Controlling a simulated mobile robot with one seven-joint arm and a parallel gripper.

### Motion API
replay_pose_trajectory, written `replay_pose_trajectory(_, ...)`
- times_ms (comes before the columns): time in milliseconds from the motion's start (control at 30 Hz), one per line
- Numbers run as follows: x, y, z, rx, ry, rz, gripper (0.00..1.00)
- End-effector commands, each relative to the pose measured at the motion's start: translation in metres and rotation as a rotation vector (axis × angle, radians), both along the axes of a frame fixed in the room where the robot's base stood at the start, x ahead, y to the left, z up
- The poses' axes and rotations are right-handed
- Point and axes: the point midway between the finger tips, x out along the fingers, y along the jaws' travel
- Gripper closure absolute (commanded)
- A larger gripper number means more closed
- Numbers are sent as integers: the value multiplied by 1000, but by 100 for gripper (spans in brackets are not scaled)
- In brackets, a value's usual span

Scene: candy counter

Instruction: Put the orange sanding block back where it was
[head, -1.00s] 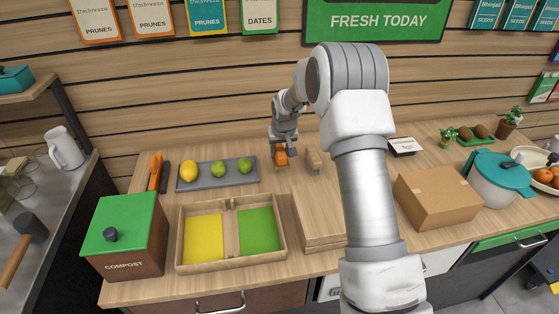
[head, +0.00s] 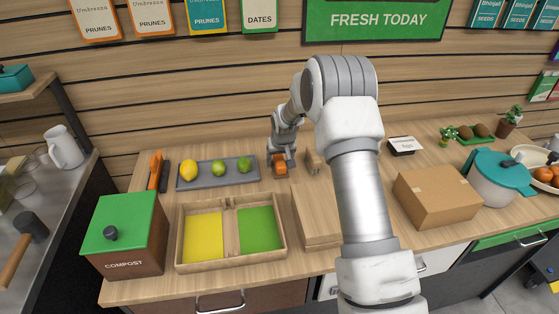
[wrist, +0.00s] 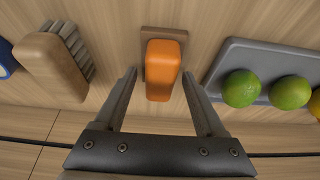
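The orange sanding block (head: 281,164) stands at the back middle of the counter, just right of the grey tray. In the wrist view the block (wrist: 162,70) has an orange upper part on a brown base. My gripper (wrist: 159,74) is open, with one finger on each side of the orange part and a visible gap on both sides. In the head view my gripper (head: 278,152) is right above and behind the block and hides part of it. Whether the base touches the counter is hard to tell.
A wooden brush (head: 313,161) stands close to the right. A grey tray (head: 217,184) with a lemon and two limes is close to the left. In front are a divided wooden box (head: 181,240) and wooden boards (head: 313,212). A cardboard box (head: 437,196) stands at right.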

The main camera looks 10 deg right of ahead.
Motion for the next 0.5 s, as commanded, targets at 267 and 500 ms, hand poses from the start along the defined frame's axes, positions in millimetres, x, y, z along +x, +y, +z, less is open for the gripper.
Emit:
replay_pose_trajectory(267, 0, 0, 3, 0, 0, 0, 28)
replay_pose_trajectory(500, -10, 0, 30, 0, -4, 0, 28)
